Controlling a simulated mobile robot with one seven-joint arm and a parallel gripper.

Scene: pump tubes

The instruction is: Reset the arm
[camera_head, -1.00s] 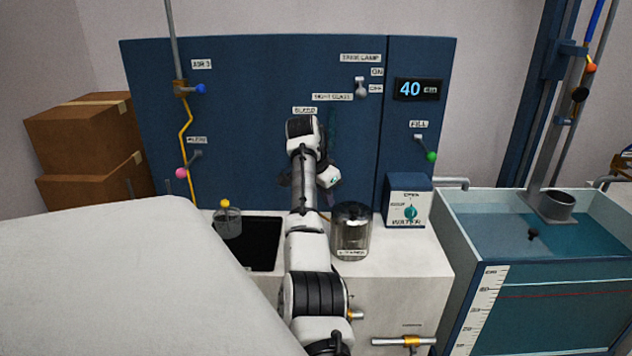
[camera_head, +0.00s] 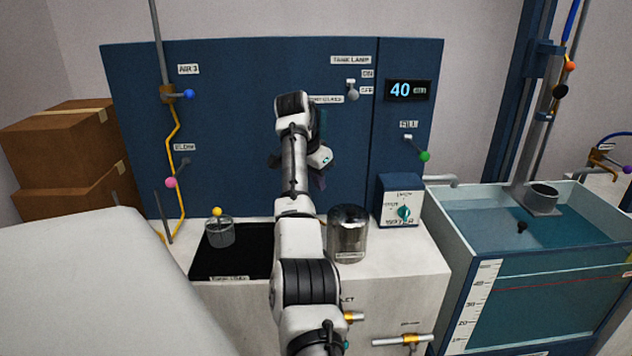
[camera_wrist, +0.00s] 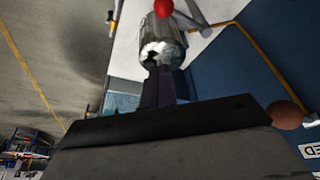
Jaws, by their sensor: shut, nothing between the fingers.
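My arm (camera_head: 300,235) reaches forward over the white bench toward the blue panel, with its wrist raised in front of the panel. My gripper (camera_head: 318,181) hangs below the wrist, partly hidden by the arm in the head view. In the wrist view my gripper (camera_wrist: 157,72) has its dark fingers together with nothing held. A shiny metal cylinder (camera_wrist: 162,42) shows beyond the fingertips there; I cannot tell if they touch.
A metal pot (camera_head: 348,235) stands right of my arm, beside the blue control box (camera_head: 399,202). A clear cup (camera_head: 220,232) stands on a black tray (camera_head: 225,265) to the left. A water tank (camera_head: 480,205) is at the right. Levers stick out from the panel (camera_head: 235,100).

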